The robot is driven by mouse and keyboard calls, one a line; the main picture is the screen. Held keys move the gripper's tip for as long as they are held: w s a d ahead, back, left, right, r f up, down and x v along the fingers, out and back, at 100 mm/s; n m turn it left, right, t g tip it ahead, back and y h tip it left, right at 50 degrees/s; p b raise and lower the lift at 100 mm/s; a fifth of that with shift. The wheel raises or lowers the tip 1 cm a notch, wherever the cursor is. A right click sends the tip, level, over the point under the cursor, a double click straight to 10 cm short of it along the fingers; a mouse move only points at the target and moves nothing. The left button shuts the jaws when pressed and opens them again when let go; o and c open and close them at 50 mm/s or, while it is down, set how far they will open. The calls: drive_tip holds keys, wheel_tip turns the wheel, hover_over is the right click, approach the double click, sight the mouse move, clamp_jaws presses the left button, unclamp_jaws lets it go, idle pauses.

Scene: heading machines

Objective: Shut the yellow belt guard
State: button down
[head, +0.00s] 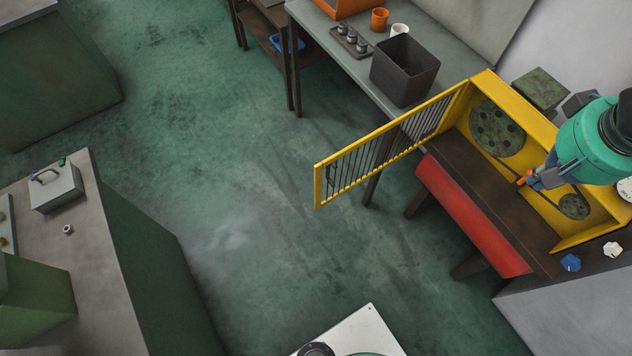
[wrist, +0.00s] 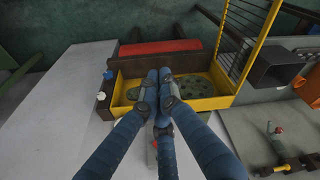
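The yellow belt guard (head: 390,140) is a barred, yellow-framed door, swung wide open away from its yellow housing (head: 527,100). Its hinge side is at the housing's far left corner, and its free end hangs over the floor. Inside the housing are a large green pulley (head: 497,128) and a small one (head: 574,206). My gripper (head: 524,181) is in front of the housing, apart from the guard. In the wrist view the guard (wrist: 255,40) stands to the upper right, and my gripper (wrist: 158,74) has its blue fingers together with nothing seen between them, over the housing (wrist: 205,103).
A dark bin (head: 404,70), an orange cup (head: 379,19) and a white cup (head: 399,30) stand on the bench behind the guard. Blue (head: 571,263) and white (head: 612,249) knobs sit near the housing. The floor left of the guard is clear.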

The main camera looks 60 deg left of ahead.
drive_tip(key=s+a+f+n, duration=0.2)
drive_tip(key=a+f, duration=0.3)
drive_tip(key=a, duration=0.5)
drive_tip(key=s+a+f+n+g+h, duration=0.1)
drive_tip(key=s+a+f+n, duration=0.3)
drive_tip(key=a, duration=0.6)
drive_tip(key=s+a+f+n, duration=0.1)
drive_tip(key=a+f, duration=0.4)
drive_tip(key=a, duration=0.4)
drive_tip(key=s+a+f+n+g+h+b, duration=0.1)
drive_tip(key=s+a+f+n+h+b, duration=0.1)
drive_tip(key=s+a+f, duration=1.3)
drive_tip(key=s+f+n, duration=0.1)
drive_tip(key=s, duration=0.2)
drive_tip(key=shift+s+n+h, duration=0.3)
drive_tip(key=shift+f+b, duration=0.15)
drive_tip(key=shift+b, duration=0.15)
drive_tip(key=d+f+b, duration=0.3)
drive_tip(key=d+f, duration=0.3)
drive_tip(key=f, duration=0.3)
drive_tip(key=shift+w+d+f, duration=0.15)
drive_tip(key=shift+d+f, duration=0.1)
drive_tip(key=shift+d, duration=0.15)
